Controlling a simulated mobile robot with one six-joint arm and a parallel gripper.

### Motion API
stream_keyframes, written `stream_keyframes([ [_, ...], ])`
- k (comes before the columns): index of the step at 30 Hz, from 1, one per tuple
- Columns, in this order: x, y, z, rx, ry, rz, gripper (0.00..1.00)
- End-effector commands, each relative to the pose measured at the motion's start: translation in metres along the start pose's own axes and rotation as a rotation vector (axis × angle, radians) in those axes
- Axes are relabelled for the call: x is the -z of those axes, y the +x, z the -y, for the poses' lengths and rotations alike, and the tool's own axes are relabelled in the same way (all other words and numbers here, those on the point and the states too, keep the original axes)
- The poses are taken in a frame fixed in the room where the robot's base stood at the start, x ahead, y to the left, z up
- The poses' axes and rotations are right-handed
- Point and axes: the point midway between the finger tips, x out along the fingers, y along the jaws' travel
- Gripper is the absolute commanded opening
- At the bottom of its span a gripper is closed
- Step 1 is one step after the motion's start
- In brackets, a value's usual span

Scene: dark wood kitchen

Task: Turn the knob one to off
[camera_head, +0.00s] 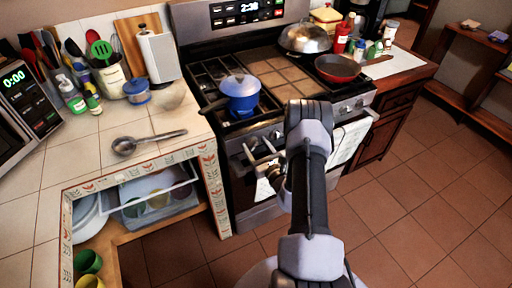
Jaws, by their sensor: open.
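The stove (265,70) stands at the back centre, with knobs along its front panel. Two dark knobs (359,102) show at the right end of the panel. The left-end knobs are small and partly hidden by my gripper (257,146), so I cannot tell their settings or which is knob one. My gripper is in front of the left part of the panel, its pale fingers apart and pointing at the stove. It looks empty. I cannot tell whether a finger touches a knob. My arm hides the middle of the panel.
A red pan (337,68) is at the right. Towels hang on the oven front (348,142). A tiled counter with a ladle (148,141) is at left. The floor at right is clear.

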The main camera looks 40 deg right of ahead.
Motion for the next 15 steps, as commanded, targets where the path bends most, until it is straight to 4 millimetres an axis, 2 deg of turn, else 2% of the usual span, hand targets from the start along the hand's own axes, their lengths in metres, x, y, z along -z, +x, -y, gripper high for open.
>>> stream_keyframes([
  [1,0.0,-0.0002,0.0001,0.0,0.0,0.0,0.63],
  [10,0.0001,-0.0005,0.0,0.0,0.0,0.0,0.04],
  [11,0.0001,-0.0005,0.0,0.0,0.0,0.0,0.01],
  [15,0.0001,-0.0006,0.0,0.0,0.007,0.0,0.01],
])
